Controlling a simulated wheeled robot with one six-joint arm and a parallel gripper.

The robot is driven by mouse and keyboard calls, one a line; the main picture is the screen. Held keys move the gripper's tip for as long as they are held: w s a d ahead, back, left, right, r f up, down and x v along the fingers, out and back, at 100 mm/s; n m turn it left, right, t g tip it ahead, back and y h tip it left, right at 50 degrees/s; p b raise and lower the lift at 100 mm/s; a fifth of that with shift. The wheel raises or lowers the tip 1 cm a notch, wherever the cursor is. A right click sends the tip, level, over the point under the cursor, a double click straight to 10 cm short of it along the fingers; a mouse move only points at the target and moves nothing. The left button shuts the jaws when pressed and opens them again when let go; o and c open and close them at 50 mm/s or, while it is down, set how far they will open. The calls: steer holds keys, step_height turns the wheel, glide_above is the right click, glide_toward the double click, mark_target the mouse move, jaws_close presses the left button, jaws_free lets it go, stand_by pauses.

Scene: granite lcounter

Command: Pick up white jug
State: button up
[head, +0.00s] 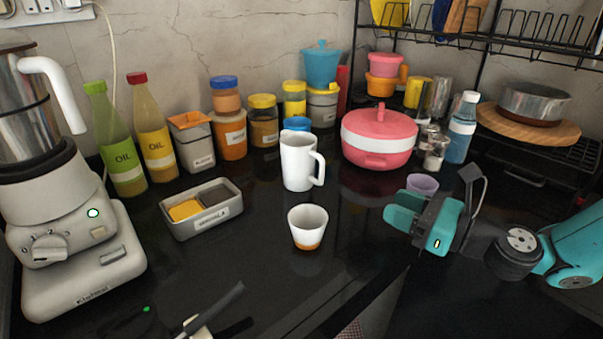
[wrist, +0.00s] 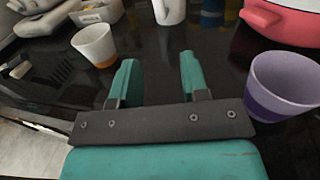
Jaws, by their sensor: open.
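The white jug (head: 299,163) stands upright on the black counter in the head view, its handle on the right side. Its lower part shows at the top of the wrist view (wrist: 169,10), beyond the fingertips. My gripper (head: 392,218) is to the right of the jug and nearer the camera, apart from it. In the wrist view my gripper (wrist: 157,65) has its two teal fingers spread with nothing between them.
A white and orange cup (head: 308,228) stands in front of the jug. A purple cup (head: 422,184) stands close behind my gripper. A pink pot (head: 379,138) is at the back right, a container tray (head: 201,210) at the left. Dark counter lies clear between gripper and jug.

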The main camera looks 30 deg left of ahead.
steer(key=shift+w+a+r+p, duration=0.15)
steer(key=shift+a+p, duration=0.15)
steer(key=shift+p, duration=0.2)
steer(key=p, duration=0.4)
glide_toward(321, 183)
steer(key=a, duration=0.1)
steer(key=a+r, duration=0.1)
steer(key=a, duration=0.1)
steer(key=w+a, duration=0.1)
steer(key=shift+w+a+r, duration=0.1)
steer(key=shift+a+r, duration=0.1)
steer(key=shift+a, duration=0.05)
steer(key=shift+w+a+p, duration=0.2)
steer(key=shift+a, duration=0.75)
steer(key=shift+w+a+p, duration=0.15)
steer(key=shift+w+a, duration=0.1)
steer(key=shift+a, duration=0.65)
steer(key=shift+w+a+p, duration=0.2)
steer(key=shift+a, duration=0.75)
jaws_close()
